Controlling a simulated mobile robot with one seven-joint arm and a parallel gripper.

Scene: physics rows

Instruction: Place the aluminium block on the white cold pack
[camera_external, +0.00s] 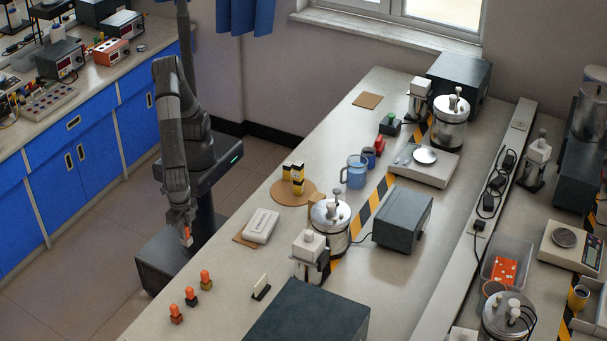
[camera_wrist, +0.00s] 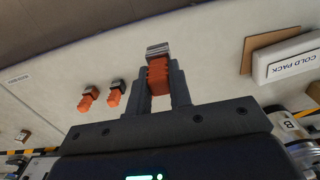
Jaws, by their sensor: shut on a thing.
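My gripper (camera_wrist: 158,88) is shut on the orange handle of a block with a silvery metal end, the aluminium block (camera_wrist: 157,50). In the external view my gripper (camera_external: 187,228) hangs beside the bench's left edge, with the orange handle (camera_external: 187,240) just showing below it. The white cold pack (camera_external: 261,225) lies on the bench to the right of my gripper, partly over a brown mat (camera_external: 240,239). The cold pack (camera_wrist: 295,62) is at the right of the wrist view, its top bare and lettered. The held block is apart from it.
Orange-handled blocks (camera_external: 190,296) stand in a row at the bench's near left. A small upright card (camera_external: 261,287) stands right of them. A round cork mat (camera_external: 283,197) with yellow-black items and a steel vessel (camera_external: 331,220) are near the cold pack.

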